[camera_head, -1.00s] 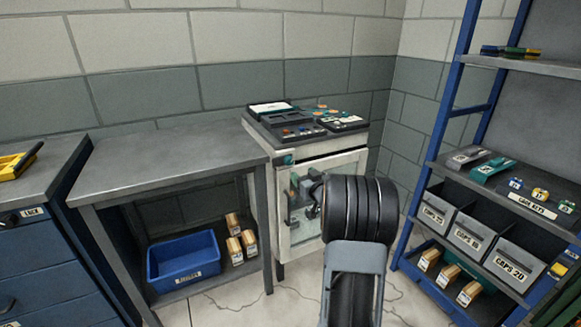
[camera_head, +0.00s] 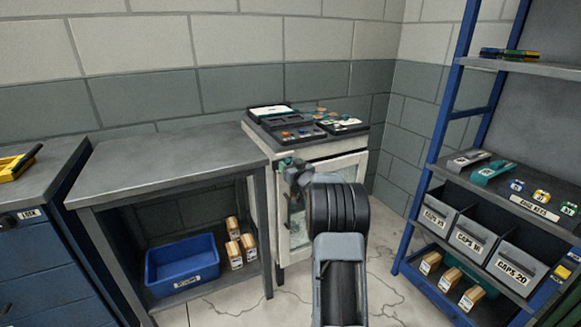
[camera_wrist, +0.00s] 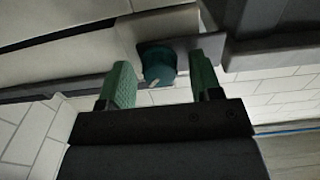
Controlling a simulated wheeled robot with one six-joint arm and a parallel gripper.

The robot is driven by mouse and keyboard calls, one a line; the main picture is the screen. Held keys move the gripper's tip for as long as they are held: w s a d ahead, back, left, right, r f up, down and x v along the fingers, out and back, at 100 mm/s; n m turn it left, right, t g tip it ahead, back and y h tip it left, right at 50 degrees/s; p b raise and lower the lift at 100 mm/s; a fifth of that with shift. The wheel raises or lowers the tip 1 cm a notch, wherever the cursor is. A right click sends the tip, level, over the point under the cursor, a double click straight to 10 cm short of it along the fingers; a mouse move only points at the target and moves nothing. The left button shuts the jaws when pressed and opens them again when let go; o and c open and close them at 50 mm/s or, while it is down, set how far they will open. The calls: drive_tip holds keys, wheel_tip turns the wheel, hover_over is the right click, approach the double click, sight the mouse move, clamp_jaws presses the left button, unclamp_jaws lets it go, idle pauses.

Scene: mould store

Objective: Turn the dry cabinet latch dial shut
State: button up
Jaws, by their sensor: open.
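The dry cabinet (camera_head: 333,148) is the pale cabinet with a glass door, in the middle of the head view; the door looks closed. Its latch dial (camera_wrist: 158,66) is a round teal knob on a grey plate in the wrist view, with a small pale mark at its lower edge. My gripper (camera_wrist: 162,70) is open, with one green finger to each side of the dial and a visible gap on both sides. In the head view my gripper (camera_head: 288,165) is at the cabinet's upper left front corner and hides most of the dial.
A grey bench (camera_head: 165,165) stands directly left of the cabinet, with a blue bin (camera_head: 182,266) and several small boxes below. Dark trays (camera_head: 300,130) lie on the cabinet top. A blue-framed shelf rack (camera_head: 428,165) stands at right. Floor shows between cabinet and rack.

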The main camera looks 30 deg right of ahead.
drive_tip(key=shift+c, duration=0.2)
drive_tip(key=c, duration=0.9)
drive_tip(key=shift+f+n+b, duration=0.1)
drive_tip(key=shift+n+b, duration=5.85)
drive_tip(key=shift+n, duration=2.85)
drive_tip(key=shift+a, duration=0.1)
